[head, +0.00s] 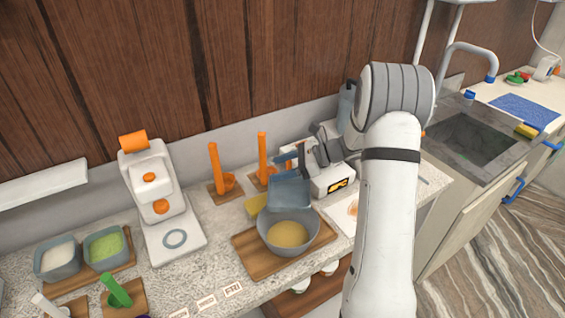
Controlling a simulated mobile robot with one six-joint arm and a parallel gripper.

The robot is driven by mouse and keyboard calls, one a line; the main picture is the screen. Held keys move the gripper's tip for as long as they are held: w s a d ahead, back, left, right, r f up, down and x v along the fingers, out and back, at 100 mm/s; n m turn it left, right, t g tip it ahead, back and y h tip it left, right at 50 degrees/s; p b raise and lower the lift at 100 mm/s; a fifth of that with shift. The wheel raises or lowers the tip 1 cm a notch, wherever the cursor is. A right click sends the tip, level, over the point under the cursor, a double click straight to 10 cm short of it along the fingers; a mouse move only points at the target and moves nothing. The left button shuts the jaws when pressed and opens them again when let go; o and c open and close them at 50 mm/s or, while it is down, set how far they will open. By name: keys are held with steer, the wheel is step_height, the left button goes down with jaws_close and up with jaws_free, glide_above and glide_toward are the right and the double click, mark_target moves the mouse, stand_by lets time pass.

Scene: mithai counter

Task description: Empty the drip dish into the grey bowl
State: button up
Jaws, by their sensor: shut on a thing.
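The grey bowl (268,237) stands on a wooden board (254,262) in the middle of the counter, with a yellow content inside. The drip dish, a blue-grey square dish (289,193), is just behind and above the bowl's far rim. It looks tilted toward the bowl; whether it touches the rim I cannot tell. My gripper (305,163) is shut on the dish from behind. I see no stream falling, and what is left in the dish is not clear.
A white machine with an orange knob (147,178) stands at left. Orange tools (215,170) and a yellow block (256,204) are behind the bowl. Two small tubs (104,250) stand front left; a sink (468,137) is at right.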

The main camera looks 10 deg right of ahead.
step_height(320, 180, up, 4)
steer(key=p, duration=0.3)
stand_by(0.3)
stand_by(0.4)
